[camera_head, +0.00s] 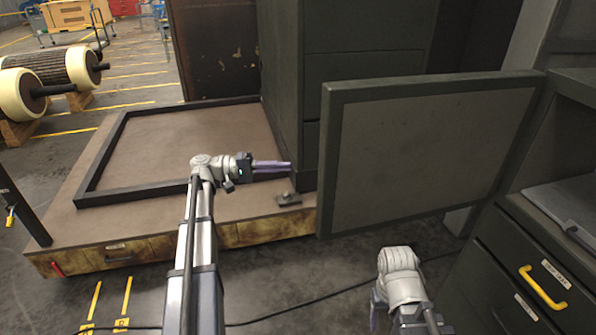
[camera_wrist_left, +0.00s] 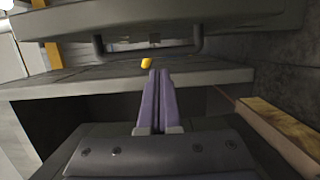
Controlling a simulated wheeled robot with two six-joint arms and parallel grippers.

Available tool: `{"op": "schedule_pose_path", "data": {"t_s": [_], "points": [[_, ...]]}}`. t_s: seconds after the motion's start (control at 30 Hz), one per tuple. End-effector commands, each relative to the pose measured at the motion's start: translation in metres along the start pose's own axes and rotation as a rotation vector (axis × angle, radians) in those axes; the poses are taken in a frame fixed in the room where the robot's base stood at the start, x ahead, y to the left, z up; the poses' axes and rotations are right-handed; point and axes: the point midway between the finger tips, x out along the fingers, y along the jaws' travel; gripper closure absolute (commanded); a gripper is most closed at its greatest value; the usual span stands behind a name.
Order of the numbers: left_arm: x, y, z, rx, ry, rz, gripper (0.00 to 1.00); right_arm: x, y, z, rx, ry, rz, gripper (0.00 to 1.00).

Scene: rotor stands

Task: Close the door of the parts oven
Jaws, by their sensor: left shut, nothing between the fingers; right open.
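The oven door (camera_head: 430,155) is a dark grey panel with a paler inset, and it stands wide open. Its right edge meets the dark parts oven (camera_head: 572,165) at the right, and its free edge points left. My left gripper (camera_head: 288,166) is left of that free edge, shut and empty, apart from the door in the picture. Its closed purple fingers (camera_wrist_left: 157,100) also show in the left wrist view. My right gripper (camera_head: 377,308) is low, in front of and below the door. It is open, partly hidden by its own wrist.
A low brown platform (camera_head: 255,210) with a black frame (camera_head: 130,195) lies at the left. A dark cabinet (camera_head: 365,40) stands behind the door. Drawers with a yellow handle (camera_head: 542,287) are at lower right. A dark bar handle (camera_wrist_left: 150,50) crosses the left wrist view.

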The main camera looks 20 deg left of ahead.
Motion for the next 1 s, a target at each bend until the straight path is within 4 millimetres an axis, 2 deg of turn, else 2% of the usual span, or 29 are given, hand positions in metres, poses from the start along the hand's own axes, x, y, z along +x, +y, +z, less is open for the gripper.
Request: {"op": "schedule_pose_path", "data": {"t_s": [0.3, 0.47, 0.53, 0.7, 1.0], "points": [[0.065, 0.000, 0.002, 0.000, -0.005, -0.001, 1.00, 0.000, 0.000, 0.000, 0.000, 0.000, 0.000, 0.34], [0.093, 0.000, 0.003, 0.000, -0.004, -0.001, 1.00, 0.000, 0.000, 0.000, 0.000, 0.000, 0.000, 0.34], [0.093, 0.000, 0.018, 0.000, -0.001, -0.001, 1.00, 0.000, 0.000, 0.000, 0.000, 0.000, 0.000, 0.34], [0.097, -0.001, 0.034, 0.000, -0.001, -0.001, 1.00, 0.000, 0.000, 0.000, 0.000, 0.000, 0.000, 0.34], [0.098, -0.001, 0.040, 0.000, -0.001, -0.001, 1.00, 0.000, 0.000, 0.000, 0.000, 0.000, 0.000, 0.34]]}}
